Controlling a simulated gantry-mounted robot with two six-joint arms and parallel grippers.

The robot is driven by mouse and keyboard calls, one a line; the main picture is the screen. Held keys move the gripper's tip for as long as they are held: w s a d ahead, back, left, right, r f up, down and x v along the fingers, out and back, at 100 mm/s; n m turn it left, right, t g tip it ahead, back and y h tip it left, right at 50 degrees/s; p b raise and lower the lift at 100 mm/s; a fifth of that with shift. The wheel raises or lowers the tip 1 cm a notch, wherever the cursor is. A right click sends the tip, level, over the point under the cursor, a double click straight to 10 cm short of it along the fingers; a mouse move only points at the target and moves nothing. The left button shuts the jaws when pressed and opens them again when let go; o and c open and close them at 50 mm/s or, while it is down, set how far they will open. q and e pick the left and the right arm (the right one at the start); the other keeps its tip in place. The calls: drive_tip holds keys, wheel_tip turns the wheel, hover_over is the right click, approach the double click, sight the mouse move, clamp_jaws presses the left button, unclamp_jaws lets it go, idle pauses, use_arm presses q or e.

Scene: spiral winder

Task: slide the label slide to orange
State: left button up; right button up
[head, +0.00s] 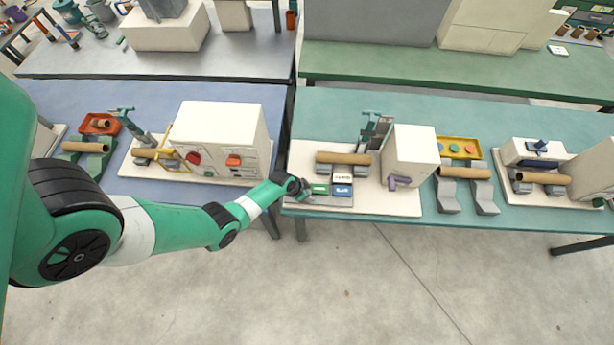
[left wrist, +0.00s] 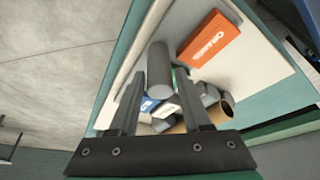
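An orange label block reading ORANGE (left wrist: 209,39) shows in the left wrist view, beyond my fingertips; my arm appears to hide it in the head view. A grey cylinder (left wrist: 159,66), possibly the slide's knob, stands between my left fingers in the left wrist view. My left gripper (head: 305,188) is at the left end of the label panel, and in the left wrist view its fingers (left wrist: 160,82) are apart with narrow gaps beside the cylinder. Green (head: 320,189), blue (head: 342,190) and white (head: 343,177) labels lie just right of it. My right gripper is not seen.
A brown tube (head: 343,158) lies on grey supports just behind the labels. A white box (head: 411,155) with a purple handle (head: 400,181) stands to the right on the same pale base (head: 390,207). The teal table's front edge is close; open floor lies before it.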

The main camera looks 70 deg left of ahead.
use_arm(q)
clamp_jaws()
idle(1.1)
